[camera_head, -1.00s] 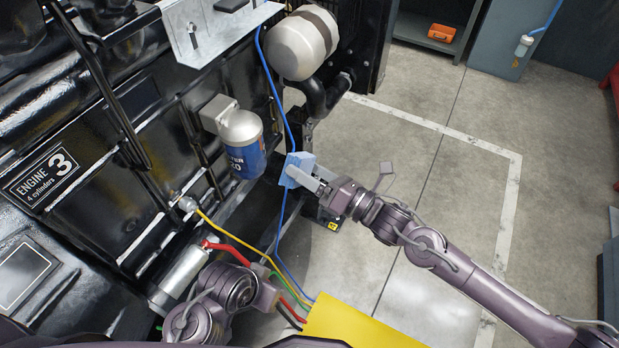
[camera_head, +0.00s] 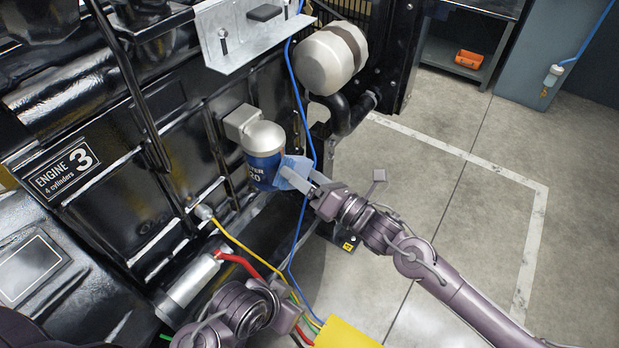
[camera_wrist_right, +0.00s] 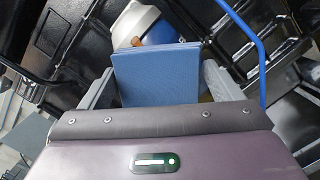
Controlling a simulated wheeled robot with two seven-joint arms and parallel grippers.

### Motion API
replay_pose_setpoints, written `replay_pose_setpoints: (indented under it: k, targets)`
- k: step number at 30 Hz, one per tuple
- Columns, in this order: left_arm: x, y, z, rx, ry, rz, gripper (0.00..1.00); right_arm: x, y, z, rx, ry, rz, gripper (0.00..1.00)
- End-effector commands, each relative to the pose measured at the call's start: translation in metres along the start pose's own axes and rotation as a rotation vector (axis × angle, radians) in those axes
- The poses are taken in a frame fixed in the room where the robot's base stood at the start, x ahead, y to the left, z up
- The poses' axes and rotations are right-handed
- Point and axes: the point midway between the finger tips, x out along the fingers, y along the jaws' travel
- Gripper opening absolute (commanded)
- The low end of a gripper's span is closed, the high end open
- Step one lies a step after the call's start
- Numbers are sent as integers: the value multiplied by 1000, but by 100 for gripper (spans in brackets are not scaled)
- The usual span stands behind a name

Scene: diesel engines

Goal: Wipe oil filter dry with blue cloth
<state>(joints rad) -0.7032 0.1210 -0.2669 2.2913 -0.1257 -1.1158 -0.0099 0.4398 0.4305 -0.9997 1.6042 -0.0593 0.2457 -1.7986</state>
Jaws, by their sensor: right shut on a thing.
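The oil filter (camera_head: 264,139) has a white domed top and a blue labelled body, and is mounted on the side of the black engine. My right gripper (camera_head: 304,178) is shut on a folded blue cloth (camera_head: 291,170) at the filter's right side. The cloth overlaps the label's right edge in the head view; I cannot tell whether it touches. In the right wrist view the cloth (camera_wrist_right: 156,76) stands between the fingers and hides much of the filter (camera_wrist_right: 140,22). A brownish patch shows on the filter just above the cloth. My left arm shows at the bottom, but I see no left fingers.
A blue hose (camera_head: 299,100) runs down close beside the filter and cloth. A white rounded tank (camera_head: 328,61) is above right. Yellow, red and green cables lead to a yellow object (camera_head: 345,333) at the bottom. Open floor (camera_head: 410,190) lies right.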

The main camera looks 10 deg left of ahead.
Motion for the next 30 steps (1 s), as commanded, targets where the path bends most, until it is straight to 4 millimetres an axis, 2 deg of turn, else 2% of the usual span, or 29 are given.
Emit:
replay_pose_setpoints:
  k: [17, 30]
  targets:
    - [0, -1, 1, -1, -5, -2, 36, 1, 0, 0, 0, -1, 1, 67]
    - [5, -1, 3, -1, -3, -1, 36, 9, 0, -2, 0, -1, 1, 67]
